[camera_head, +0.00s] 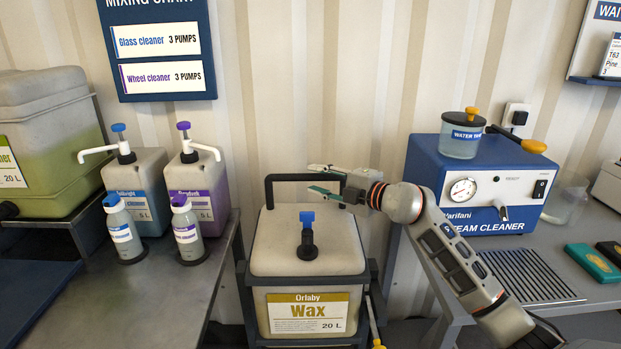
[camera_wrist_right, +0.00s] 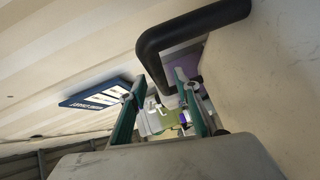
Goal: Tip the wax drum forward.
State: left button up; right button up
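The wax drum (camera_head: 308,245) is a pale square container with a yellow "Wax 20 L" label and a black cap with a blue tap on top. It sits upright in a dark frame (camera_head: 243,290). A black bar handle (camera_head: 283,178) rises at its back; the handle also shows in the wrist view (camera_wrist_right: 190,33). My right gripper (camera_head: 316,178) is open at the right part of the handle, one finger above the bar and one below it in the head view. I cannot tell whether the fingers touch the bar. My left gripper is not in view.
A glass cleaner jug (camera_head: 137,188) and a wheel cleaner jug (camera_head: 198,188) with bottles stand on the left bench. A blue steam cleaner (camera_head: 478,185) stands on the right bench, near my right arm. A corrugated wall is close behind the drum.

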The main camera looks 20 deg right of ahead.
jog(key=shift+x, duration=0.75)
jog(key=shift+w+a+f, duration=0.1)
jog(key=shift+w+a, duration=0.05)
jog(key=shift+w, duration=0.15)
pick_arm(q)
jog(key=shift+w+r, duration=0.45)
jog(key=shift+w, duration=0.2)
pick_arm(e)
jog(key=shift+w+a, duration=0.2)
jog(key=shift+w, duration=0.15)
grip_shut()
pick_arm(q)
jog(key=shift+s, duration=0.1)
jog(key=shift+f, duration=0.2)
pick_arm(e)
jog(key=shift+s, duration=0.1)
